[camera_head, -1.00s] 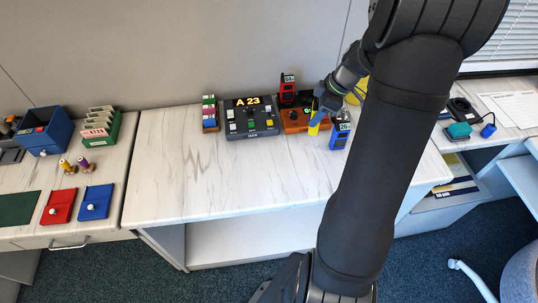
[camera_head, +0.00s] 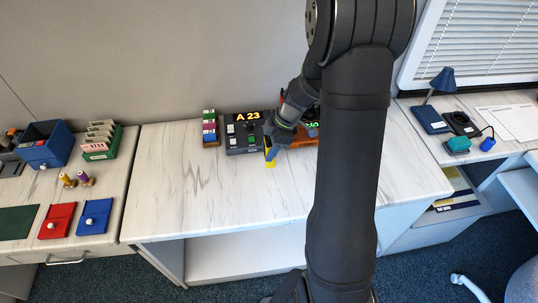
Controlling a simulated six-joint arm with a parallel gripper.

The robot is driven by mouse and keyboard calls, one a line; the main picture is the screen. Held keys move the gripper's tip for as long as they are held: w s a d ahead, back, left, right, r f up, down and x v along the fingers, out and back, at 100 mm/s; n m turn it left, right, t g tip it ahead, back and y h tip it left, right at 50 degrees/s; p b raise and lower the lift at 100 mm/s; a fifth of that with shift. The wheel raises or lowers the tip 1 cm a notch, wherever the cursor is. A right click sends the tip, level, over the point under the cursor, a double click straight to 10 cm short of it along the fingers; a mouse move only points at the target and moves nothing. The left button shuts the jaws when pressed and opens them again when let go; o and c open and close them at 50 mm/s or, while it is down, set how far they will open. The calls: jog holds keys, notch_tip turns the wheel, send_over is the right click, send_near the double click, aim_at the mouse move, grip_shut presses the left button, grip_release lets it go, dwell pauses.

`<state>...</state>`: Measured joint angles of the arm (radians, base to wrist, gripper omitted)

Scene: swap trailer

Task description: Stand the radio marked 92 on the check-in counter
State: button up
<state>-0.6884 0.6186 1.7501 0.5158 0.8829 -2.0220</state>
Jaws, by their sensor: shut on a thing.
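The orange-brown unit (camera_head: 308,132) with green digits shows only partly behind my arm. A sliver of a red radio (camera_head: 283,95) shows above my wrist. No mark 92 is legible. The place where a blue radio stood is behind my arm.
The grey console (camera_head: 248,132) reading A 23 stands at the back, beside a rack of coloured blocks (camera_head: 210,128). The counter's left and front are clear. A blue lamp (camera_head: 436,95) stands on the right desk.

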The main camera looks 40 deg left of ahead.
jog(key=shift+a+f, duration=0.1)
jog(key=shift+f, duration=1.95)
jog(key=shift+f, duration=0.15)
jog(key=o, duration=1.1)
jog(key=v, duration=1.2)
jog(key=shift+s, duration=0.1)
